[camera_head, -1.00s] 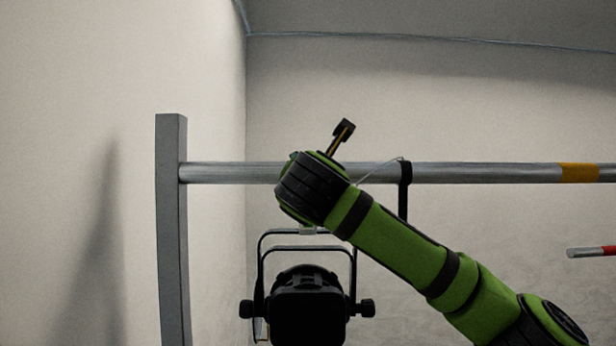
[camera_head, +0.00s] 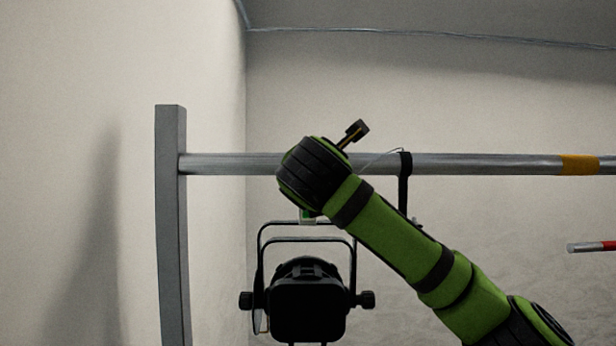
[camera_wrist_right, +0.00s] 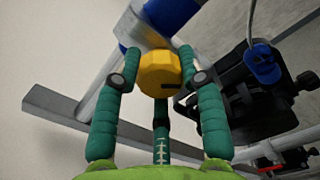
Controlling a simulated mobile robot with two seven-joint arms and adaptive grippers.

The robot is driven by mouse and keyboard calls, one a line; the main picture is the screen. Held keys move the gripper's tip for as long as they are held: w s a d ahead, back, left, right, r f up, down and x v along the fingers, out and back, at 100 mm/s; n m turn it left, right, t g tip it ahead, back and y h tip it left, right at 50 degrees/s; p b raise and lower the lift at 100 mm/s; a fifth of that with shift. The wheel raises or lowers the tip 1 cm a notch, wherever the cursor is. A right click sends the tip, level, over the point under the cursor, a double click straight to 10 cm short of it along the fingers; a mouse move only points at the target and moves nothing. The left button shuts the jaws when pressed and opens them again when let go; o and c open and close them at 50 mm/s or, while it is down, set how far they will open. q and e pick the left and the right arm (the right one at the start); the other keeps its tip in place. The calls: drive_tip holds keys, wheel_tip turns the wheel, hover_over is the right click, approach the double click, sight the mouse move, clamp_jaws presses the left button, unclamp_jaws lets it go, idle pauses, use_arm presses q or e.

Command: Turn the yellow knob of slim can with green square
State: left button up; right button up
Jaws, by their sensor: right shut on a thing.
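A black can (camera_head: 307,300) with a double yoke hangs below the metal bar in the head view. A small label with green on it (camera_head: 307,215) shows just under my right wrist, above the yoke. In the right wrist view the yellow knob (camera_wrist_right: 160,73) sits between the fingers of my right gripper (camera_wrist_right: 162,80). Its fingers are closed on the knob's sides, with a third finger below. In the head view my right wrist hides the knob and the fingers. My left gripper is in neither view.
The metal bar (camera_head: 480,163) runs right from a grey post (camera_head: 170,230) and carries a yellow band (camera_head: 580,164). A black strap (camera_head: 405,190) hangs from it, right of my wrist. A red-and-white bar end (camera_head: 592,246) shows at the right edge.

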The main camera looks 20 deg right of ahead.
drive_tip(key=m+b, duration=0.2)
drive_tip(key=m, duration=0.3)
drive_tip(key=shift+f, duration=0.1)
drive_tip(key=m+b, duration=0.2)
drive_tip(key=m, duration=0.3)
drive_tip(key=shift+m, duration=0.4)
drive_tip(key=m+b, duration=0.2)
drive_tip(key=m, duration=0.3)
drive_tip(key=m+b, duration=0.1)
drive_tip(key=m, duration=0.4)
drive_tip(key=m+b, duration=0.1)
drive_tip(key=m, duration=0.4)
drive_tip(key=shift+f, duration=0.1)
drive_tip(key=m, duration=0.9)
drive_tip(key=shift+m, duration=0.4)
drive_tip(key=m+p, duration=0.1)
drive_tip(key=m, duration=0.4)
drive_tip(key=shift+m, duration=0.3)
